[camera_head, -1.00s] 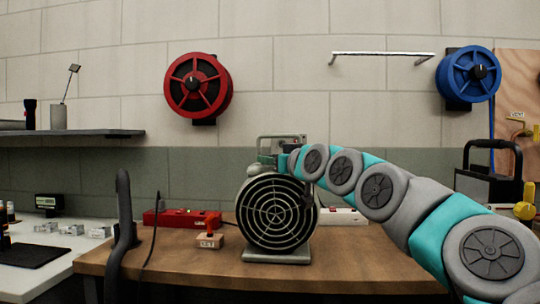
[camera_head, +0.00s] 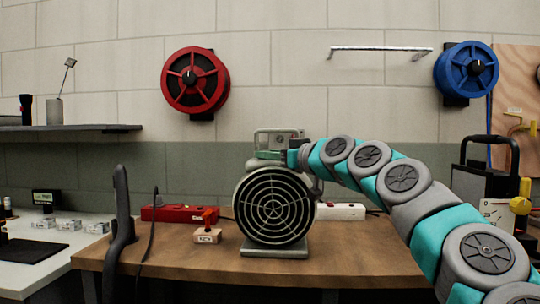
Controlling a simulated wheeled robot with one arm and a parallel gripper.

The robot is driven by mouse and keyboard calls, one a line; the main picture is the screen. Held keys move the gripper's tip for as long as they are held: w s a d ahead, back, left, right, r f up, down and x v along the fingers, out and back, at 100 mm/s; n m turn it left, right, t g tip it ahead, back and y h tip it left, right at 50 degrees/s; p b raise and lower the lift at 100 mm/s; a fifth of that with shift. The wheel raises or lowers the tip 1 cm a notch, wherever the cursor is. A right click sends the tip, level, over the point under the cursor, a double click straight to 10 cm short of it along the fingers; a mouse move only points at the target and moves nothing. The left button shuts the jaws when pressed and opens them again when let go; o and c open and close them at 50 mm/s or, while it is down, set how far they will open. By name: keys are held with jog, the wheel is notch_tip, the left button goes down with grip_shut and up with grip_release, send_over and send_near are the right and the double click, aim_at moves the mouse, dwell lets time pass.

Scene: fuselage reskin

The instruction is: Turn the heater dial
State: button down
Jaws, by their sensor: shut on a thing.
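The heater (camera_head: 272,207) is a round grey-green unit with a dark ringed grille at the front, standing upright on a flat base on the wooden bench. A box-shaped part (camera_head: 278,142) sits on top of it. My arm reaches in from the right, and my gripper (camera_head: 296,158) is at the heater's upper right, just below the box-shaped part. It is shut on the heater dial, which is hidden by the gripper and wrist. The fingers are too small to make out.
On the wooden bench (camera_head: 180,262), a red power strip (camera_head: 178,214) and a small tagged block (camera_head: 207,236) lie left of the heater. A white power strip (camera_head: 342,211) lies behind it to the right. Red (camera_head: 195,80) and blue (camera_head: 466,70) reels hang on the wall.

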jog(key=c, duration=0.5)
grip_release()
jog(key=shift+c, duration=0.2)
jog(key=shift+d, duration=0.1)
jog(key=b+v, duration=0.1)
jog(key=v, duration=0.6)
jog(key=shift+s+d+b, duration=0.2)
jog(key=shift+s+b, duration=0.1)
jog(key=shift+b, duration=0.1)
